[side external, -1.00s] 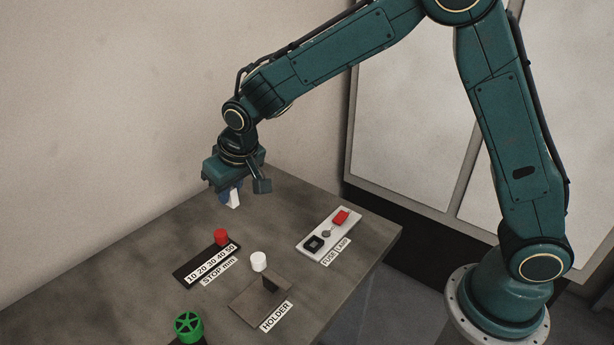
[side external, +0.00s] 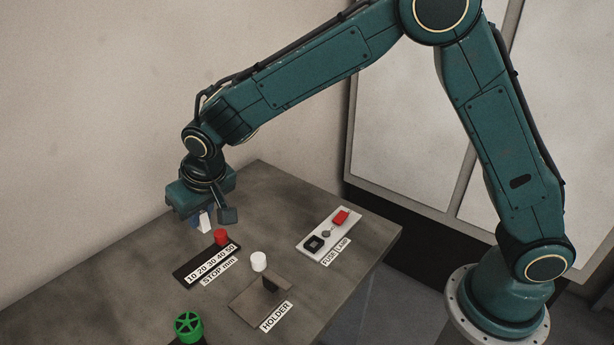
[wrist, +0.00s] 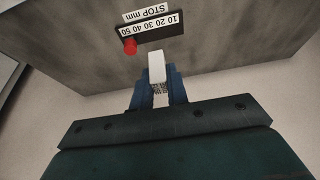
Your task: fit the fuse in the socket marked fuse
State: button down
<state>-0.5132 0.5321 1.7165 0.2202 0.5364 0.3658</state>
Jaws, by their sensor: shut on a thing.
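My gripper (side external: 203,214) is shut on a small white block, which I take to be the fuse (side external: 205,222). The block hangs below the fingers, above the table, near the back left. In the wrist view the white fuse (wrist: 157,68) sits between the blue fingers of my gripper (wrist: 157,92). The socket plate (side external: 328,234) is a light panel at the right of the table, labelled FUSE and LAMP. On it are a black square socket (side external: 313,243) by the FUSE label and a red part (side external: 340,217). My gripper is well to the left of that plate.
A dark scale strip (side external: 190,272) marked STOP mm, with a red knob (side external: 221,237), lies just in front of my gripper. A brown HOLDER base (side external: 250,305), a white cylinder (side external: 259,261) and a green wheel (side external: 188,325) stand nearer. The back wall is close behind.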

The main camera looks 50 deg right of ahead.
notch_tip(320, 180, down, 16)
jog(key=shift+f, duration=0.1)
dwell(0.8)
jog(key=c, duration=1.4)
grip_release()
jog(key=shift+v, duration=6.05)
jog(key=shift+s, duration=0.1)
